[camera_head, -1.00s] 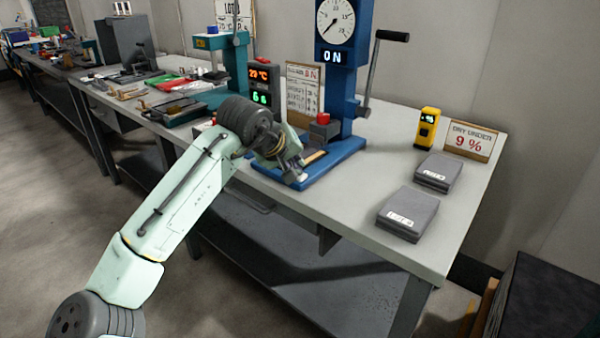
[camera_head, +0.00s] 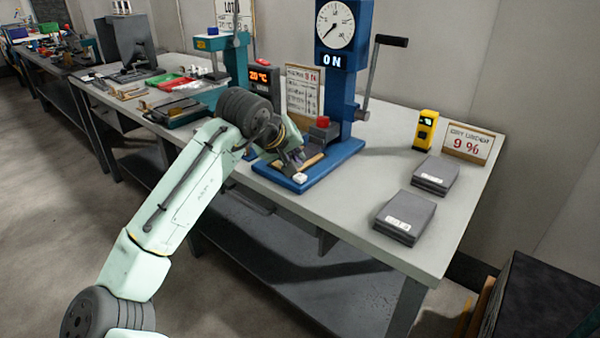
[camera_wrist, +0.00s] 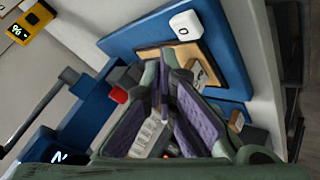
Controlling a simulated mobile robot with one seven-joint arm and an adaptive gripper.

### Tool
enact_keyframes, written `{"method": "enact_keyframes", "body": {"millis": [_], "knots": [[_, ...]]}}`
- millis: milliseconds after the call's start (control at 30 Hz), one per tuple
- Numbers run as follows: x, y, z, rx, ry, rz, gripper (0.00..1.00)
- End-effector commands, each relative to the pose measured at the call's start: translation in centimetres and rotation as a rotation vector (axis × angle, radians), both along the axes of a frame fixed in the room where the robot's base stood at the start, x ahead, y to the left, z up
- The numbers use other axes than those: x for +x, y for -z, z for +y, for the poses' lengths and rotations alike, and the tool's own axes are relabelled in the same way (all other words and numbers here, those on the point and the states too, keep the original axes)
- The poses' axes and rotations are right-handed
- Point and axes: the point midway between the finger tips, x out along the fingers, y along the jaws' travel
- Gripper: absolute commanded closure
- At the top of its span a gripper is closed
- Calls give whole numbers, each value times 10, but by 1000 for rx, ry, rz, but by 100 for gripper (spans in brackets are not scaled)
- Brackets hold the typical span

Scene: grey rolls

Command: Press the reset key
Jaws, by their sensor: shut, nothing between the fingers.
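A blue press stand (camera_head: 336,150) with a round dial (camera_head: 335,24) and a lit "ON" display (camera_head: 332,60) stands on the bench. A white key (camera_head: 300,178) sits at the front corner of its blue base. In the wrist view the white key (camera_wrist: 186,24) bears a mark like "0" and lies beside a tan wooden plate (camera_wrist: 190,62). My gripper (camera_head: 298,160) is shut and empty, just above the base near the white key. In the wrist view its purple-padded fingertips (camera_wrist: 165,58) meet over the wooden plate's edge, apart from the key in the picture.
A red block (camera_head: 323,121) sits on the stand beside its column. A display box (camera_head: 262,77) reads about 20 °C; its lower part is hidden by my arm. A yellow meter (camera_head: 425,130), a "9 %" sign (camera_head: 468,143) and grey slabs (camera_head: 405,216) stand at right.

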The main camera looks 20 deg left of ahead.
Motion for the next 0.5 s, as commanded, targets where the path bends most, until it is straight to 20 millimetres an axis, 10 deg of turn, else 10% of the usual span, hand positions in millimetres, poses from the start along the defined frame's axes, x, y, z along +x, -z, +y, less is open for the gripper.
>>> {"method": "enact_keyframes", "body": {"millis": [500], "knots": [[0, -38, 0, 0, 0, 0, 100]]}}
